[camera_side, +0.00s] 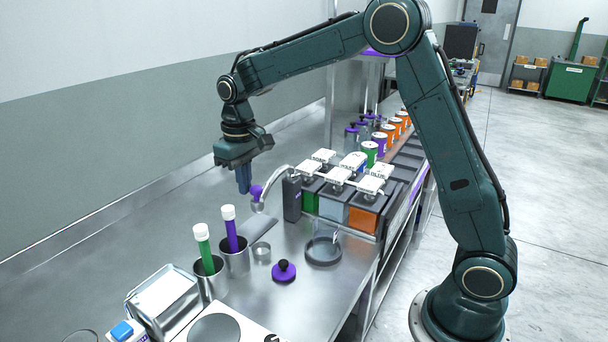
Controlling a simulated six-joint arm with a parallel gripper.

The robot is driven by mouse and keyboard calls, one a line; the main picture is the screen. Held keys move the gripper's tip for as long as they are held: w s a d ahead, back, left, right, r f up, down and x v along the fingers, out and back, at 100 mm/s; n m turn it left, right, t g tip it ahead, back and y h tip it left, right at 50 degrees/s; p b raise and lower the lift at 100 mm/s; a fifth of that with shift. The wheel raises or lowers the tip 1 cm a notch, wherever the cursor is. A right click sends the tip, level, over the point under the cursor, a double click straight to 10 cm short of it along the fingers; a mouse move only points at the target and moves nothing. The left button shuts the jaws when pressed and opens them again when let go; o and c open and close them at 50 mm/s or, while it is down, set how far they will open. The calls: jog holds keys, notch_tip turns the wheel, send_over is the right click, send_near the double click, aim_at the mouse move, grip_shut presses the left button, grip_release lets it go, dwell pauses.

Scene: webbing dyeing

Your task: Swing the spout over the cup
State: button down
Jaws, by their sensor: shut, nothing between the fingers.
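The silver curved spout (273,181) rises from a dark upright block (292,199) and bends down to the left. A purple knob (256,193) sits on its outer end. My gripper (243,188) points down with its blue fingers shut and empty, just left of the knob. I cannot tell whether the fingers touch the knob. A small steel cup (262,252) stands on the bench, nearer the camera than the spout's end. The spout's tip does not appear to be above this cup.
Two steel beakers (237,264) hold capped green and purple tubes. A dark ring (323,251) and a purple lid with a black knob (284,272) lie near the cup. Several lidded dye tanks (345,210) stand behind the block. The bench is clear on the left.

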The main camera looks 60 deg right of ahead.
aim_at(260, 190)
jog(key=shift+s, duration=2)
